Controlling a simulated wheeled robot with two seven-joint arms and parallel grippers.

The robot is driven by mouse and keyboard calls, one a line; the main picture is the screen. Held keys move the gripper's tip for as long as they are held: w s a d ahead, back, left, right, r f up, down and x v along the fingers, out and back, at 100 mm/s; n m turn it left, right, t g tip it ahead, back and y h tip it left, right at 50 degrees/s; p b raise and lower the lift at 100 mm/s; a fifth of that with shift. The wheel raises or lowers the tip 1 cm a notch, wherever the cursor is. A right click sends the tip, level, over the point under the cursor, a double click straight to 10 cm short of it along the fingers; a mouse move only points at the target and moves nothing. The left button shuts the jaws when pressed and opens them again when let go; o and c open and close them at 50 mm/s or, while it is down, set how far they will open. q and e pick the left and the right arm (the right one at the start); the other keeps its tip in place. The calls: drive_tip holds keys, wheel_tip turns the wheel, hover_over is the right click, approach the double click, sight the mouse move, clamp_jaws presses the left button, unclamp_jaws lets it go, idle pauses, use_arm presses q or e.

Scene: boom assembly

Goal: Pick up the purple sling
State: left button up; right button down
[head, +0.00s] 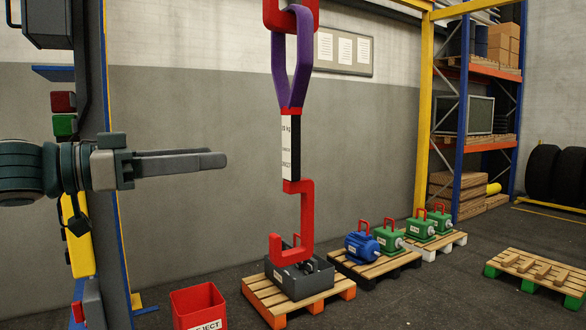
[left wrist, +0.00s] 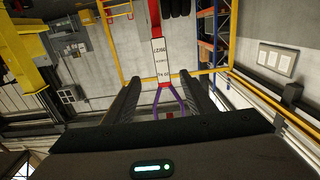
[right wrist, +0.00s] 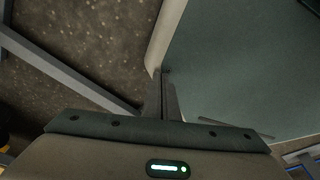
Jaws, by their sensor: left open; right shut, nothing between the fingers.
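The purple sling (head: 281,68) hangs as a narrow loop from a red link (head: 291,14) at the top of the head view. Its lower end meets a white-labelled block (head: 290,145) with a red C-shaped hook (head: 307,215) below. My left gripper (head: 222,158) is open and empty, left of the block, lower than the sling and apart from it. In the left wrist view the sling (left wrist: 179,98) shows between the two fingers, beyond them. My right gripper (right wrist: 164,75) is shut and empty in the right wrist view and out of the head view.
A dark grey load (head: 318,281) stands on a wooden pallet (head: 262,302) under the hook. A blue motor (head: 361,246) and several green ones (head: 388,237) stand on pallets behind. A red reject bin (head: 197,303) is at the front. A blue post (head: 113,250) stands at left.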

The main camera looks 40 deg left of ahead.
use_arm(q)
drive_tip(key=shift+a+f, duration=0.1)
drive_tip(key=shift+a, duration=0.05)
use_arm(e)
drive_tip(key=shift+a, duration=0.25)
use_arm(q)
drive_tip(key=p, duration=0.2)
approach(286, 152)
drive_tip(key=shift+x, duration=1.9)
drive_tip(key=shift+w, duration=0.3)
drive_tip(key=shift+w+d, duration=0.35)
drive_tip(key=shift+w, duration=0.15)
drive_tip(key=shift+w+p, duration=0.15)
drive_tip(key=shift+p, duration=0.15)
use_arm(e)
drive_tip(key=shift+g, duration=0.6)
drive_tip(key=s, duration=0.1)
drive_tip(key=s+d+r, duration=0.1)
drive_tip(key=s+d, duration=0.1)
drive_tip(key=s, duration=0.1)
drive_tip(key=shift+s+r, duration=0.1)
drive_tip(key=shift+r, duration=0.2)
